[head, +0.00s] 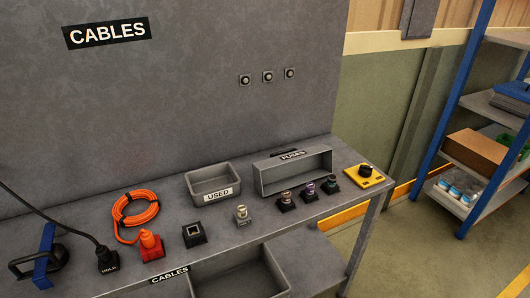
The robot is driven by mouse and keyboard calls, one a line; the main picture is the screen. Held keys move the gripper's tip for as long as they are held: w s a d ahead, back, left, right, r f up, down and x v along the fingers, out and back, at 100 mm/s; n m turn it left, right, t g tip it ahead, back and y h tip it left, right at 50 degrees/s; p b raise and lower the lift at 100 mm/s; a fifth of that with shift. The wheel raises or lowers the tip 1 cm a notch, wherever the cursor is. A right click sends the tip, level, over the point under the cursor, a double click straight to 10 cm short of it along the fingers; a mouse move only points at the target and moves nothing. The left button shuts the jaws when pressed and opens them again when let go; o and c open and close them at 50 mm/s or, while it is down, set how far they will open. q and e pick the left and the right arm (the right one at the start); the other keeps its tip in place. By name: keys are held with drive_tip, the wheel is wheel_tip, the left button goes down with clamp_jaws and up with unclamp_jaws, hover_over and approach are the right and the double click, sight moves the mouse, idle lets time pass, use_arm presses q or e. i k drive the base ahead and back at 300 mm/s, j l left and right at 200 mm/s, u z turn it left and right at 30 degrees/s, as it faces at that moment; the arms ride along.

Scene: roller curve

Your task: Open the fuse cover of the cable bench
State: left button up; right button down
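The cable bench (70,238) is a grey metal table against a grey back panel. An open-fronted grey bin labelled FUSES (292,170) stands at its back right. Small fuse-like parts on black bases stand in front of it: a brownish one (286,200), a purple one (309,193) and a greenish one (330,185). A pale cylinder on a base (242,214) and a black square socket (194,235) stand further left. A yellow plate with a black knob (365,173) lies at the right end. I cannot tell which part is the fuse cover. Neither gripper is in view.
A grey tray labelled USED (212,182), a coiled orange cable (135,207) with an orange plug (151,245), a black plug labelled HOLD (107,260) and a blue-and-black item (40,262) occupy the bench. A blue shelf rack (472,120) stands right, beyond clear floor.

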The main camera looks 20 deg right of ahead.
sight(275, 168)
drive_tip(key=i+l+u, duration=0.15)
drive_tip(key=l+u, duration=0.25)
drive_tip(key=l, duration=0.35)
drive_tip(key=l+u, duration=0.4)
drive_tip(key=l, duration=0.3)
drive_tip(key=i, duration=0.05)
